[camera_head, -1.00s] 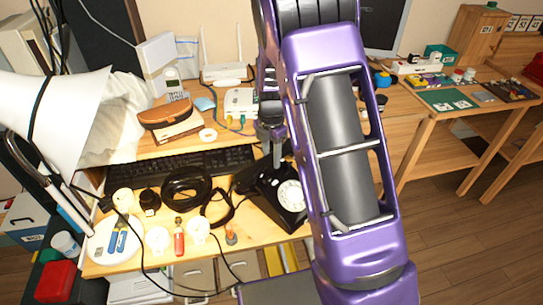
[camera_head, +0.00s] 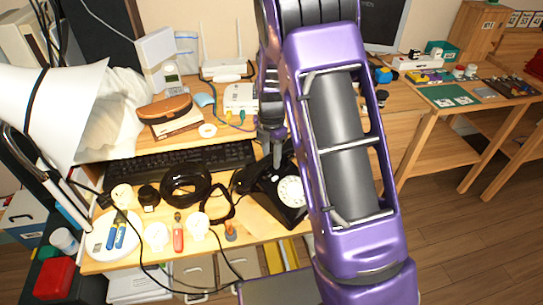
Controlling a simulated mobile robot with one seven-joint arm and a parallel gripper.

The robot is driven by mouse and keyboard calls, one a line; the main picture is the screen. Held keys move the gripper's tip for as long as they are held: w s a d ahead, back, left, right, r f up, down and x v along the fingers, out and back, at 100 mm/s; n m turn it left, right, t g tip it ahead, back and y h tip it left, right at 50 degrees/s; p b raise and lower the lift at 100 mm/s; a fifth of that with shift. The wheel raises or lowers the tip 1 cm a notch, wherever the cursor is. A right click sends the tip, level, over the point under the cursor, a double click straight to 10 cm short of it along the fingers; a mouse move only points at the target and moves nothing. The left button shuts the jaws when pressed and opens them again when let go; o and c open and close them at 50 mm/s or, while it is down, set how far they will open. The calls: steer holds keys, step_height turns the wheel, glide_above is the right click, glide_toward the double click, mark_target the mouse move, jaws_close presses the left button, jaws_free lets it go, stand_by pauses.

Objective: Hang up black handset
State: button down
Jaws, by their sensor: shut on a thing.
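The black rotary phone (camera_head: 276,201), with its white dial (camera_head: 291,191), stands at the right of the desk, partly hidden by my arm. The black handset (camera_head: 248,178) lies across the back of the phone, over its cradle area. Black on black, I cannot tell whether it is seated or just above. My gripper (camera_head: 275,158) points down at the handset behind the dial and is shut on it; the fingertips are hard to make out. The coiled black cord (camera_head: 218,212) hangs in a loop to the left of the phone.
A black keyboard (camera_head: 180,160) lies behind. A black coil (camera_head: 185,186), light bulbs and screwdrivers lie left of the phone. A white lamp (camera_head: 45,115) stands at far left. A brown case (camera_head: 165,108) and white router (camera_head: 240,98) are on the raised shelf.

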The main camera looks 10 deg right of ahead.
steer(key=shift+c, duration=2.1)
jaws_free()
steer(key=shift+r, duration=0.1)
step_height(320, 180, up, 17)
steer(key=p, duration=0.3)
steer(key=shift+r, duration=0.15)
